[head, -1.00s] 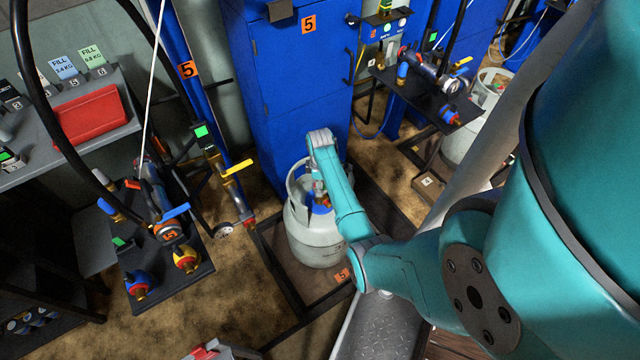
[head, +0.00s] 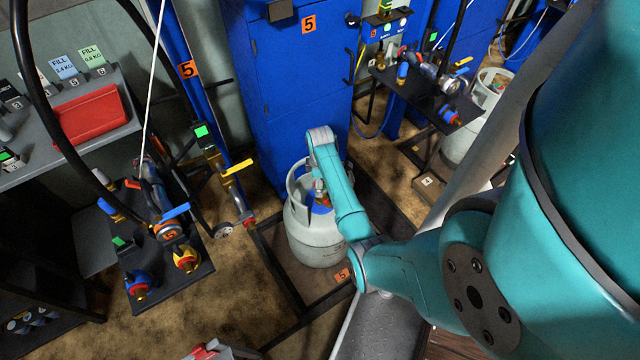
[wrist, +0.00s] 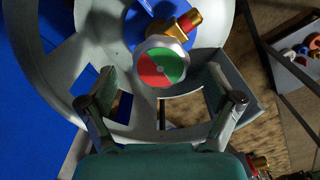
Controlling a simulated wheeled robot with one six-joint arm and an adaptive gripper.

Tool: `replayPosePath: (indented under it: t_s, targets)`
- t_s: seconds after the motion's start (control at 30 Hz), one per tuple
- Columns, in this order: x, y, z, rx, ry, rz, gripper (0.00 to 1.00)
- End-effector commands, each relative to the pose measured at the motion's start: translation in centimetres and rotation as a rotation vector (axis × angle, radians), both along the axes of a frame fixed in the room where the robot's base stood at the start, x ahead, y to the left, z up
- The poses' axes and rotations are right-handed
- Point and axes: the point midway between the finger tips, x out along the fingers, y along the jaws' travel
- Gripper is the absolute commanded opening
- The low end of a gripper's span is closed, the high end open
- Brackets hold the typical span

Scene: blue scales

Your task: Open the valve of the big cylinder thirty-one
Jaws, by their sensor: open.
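A big grey-white cylinder (head: 315,238) stands upright on a scale with an orange 5 label; I cannot read any thirty-one on it. Its valve has a round handwheel with red and green sectors (wrist: 161,65), on a brass fitting (wrist: 188,24) with a red end, above a blue top. The cylinder's pale collar (wrist: 45,80) rings the valve. My gripper (wrist: 160,92) is open and empty, its two fingers apart just below the handwheel in the wrist view, one to each side. In the head view my arm hides the fingers and most of the valve.
The scale's dark frame (head: 277,270) surrounds the cylinder. A blue cabinet (head: 290,110) stands close behind it. A black shelf with valves and hoses (head: 195,270) is at left, and another cylinder (head: 465,140) stands at right. Brown floor lies between.

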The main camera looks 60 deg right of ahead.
Motion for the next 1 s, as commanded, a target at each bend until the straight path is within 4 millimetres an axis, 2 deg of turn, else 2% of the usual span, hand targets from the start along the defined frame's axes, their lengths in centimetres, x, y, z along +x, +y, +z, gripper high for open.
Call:
replayPosePath:
  t_s: [0.5, 0.7, 1.0]
  targets:
    - [0.0, 0.0, 9.2, -0.001, 0.0, 0.0, 0.9]
    - [0.0, 0.0, 10.8, 0.001, 0.0, 0.0, 0.9]
    - [0.0, 0.0, 11.1, 0.001, 0.0, 0.0, 0.9]
